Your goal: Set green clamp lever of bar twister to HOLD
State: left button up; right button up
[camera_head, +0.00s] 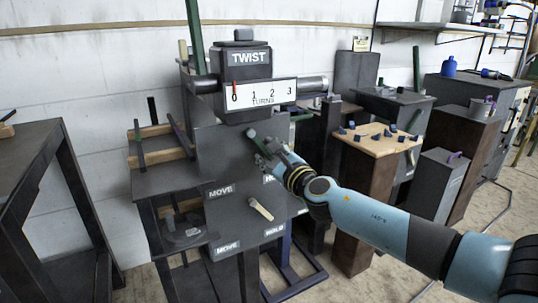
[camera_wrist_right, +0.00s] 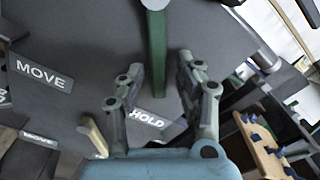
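The bar twister (camera_head: 215,140) is a dark machine with a TWIST head and a TURNS scale. Its green clamp lever (camera_head: 257,142) sits on the front panel, partly covered by my right gripper (camera_head: 264,158). In the right wrist view the green lever (camera_wrist_right: 157,55) hangs from a round pivot at the top, its lower part between the fingers of my right gripper (camera_wrist_right: 165,90). The fingers are apart and not visibly closed on it. A HOLD label (camera_wrist_right: 148,118) lies below the lever's end; a MOVE label (camera_wrist_right: 43,75) is at left. My left gripper is not visible.
A cream lever (camera_head: 260,208) sits lower on the panel, with its own MOVE (camera_head: 227,246) and HOLD (camera_head: 274,230) labels. A wooden-topped stand (camera_head: 380,142) with small blue pieces is at right. A dark table (camera_head: 28,150) stands at left.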

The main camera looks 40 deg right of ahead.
jog(key=shift+s+f, duration=0.1)
jog(key=shift+s, duration=0.15)
jog(key=v, duration=1.1)
jog(key=shift+s, duration=0.25)
jog(key=shift+a, duration=0.15)
jog(key=shift+a, duration=0.1)
